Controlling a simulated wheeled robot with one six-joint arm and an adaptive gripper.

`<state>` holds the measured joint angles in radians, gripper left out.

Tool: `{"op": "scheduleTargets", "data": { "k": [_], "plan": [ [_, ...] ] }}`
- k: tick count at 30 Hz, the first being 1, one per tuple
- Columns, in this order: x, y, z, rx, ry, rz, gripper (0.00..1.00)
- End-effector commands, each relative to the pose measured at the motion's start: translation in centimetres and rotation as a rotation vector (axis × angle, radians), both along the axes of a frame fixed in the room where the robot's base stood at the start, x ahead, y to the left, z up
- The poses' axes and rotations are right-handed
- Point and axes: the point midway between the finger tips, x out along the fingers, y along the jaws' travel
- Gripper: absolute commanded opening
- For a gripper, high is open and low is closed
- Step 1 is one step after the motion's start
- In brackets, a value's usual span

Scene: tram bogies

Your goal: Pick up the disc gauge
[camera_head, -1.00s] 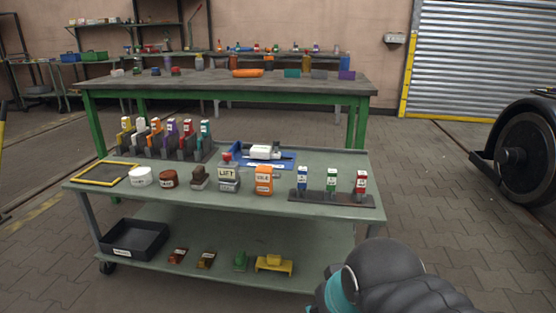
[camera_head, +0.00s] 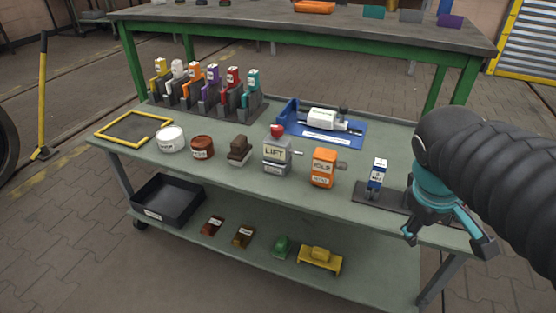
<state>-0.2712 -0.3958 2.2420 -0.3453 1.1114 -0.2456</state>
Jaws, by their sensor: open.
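My gripper (camera_head: 447,238) is at the right of the view, pointing down, its two fingers spread and nothing seen between them. It is in front of the cart's right end. I cannot tell for sure which thing is the disc gauge; the labels are too small to read. A dark holder (camera_head: 372,197) near the gripper bears a blue-and-white labelled piece (camera_head: 377,174); my arm and gripper hide the holder's right part. A rack (camera_head: 222,108) at the back left of the cart top holds several upright coloured labelled pieces.
The green-grey cart (camera_head: 210,175) also bears a yellow frame (camera_head: 134,129), white and brown tubs, a LIFT block (camera_head: 277,157), an orange box (camera_head: 324,168) and a blue tray (camera_head: 292,115). Its lower shelf has a black bin (camera_head: 167,200) and small coloured pieces. A green-legged bench (camera_head: 300,30) stands behind.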

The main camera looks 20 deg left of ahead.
Motion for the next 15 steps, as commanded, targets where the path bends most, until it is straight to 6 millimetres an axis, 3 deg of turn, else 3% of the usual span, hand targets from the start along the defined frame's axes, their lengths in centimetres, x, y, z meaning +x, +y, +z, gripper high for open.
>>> {"op": "scheduleTargets", "data": {
  "k": [8,15],
  "plan": [
    [7.6,5.4,1.0,-0.404,0.176,0.407,0.64],
    [13.2,13.7,1.4,-0.778,0.28,0.709,0.64]
  ]
}}
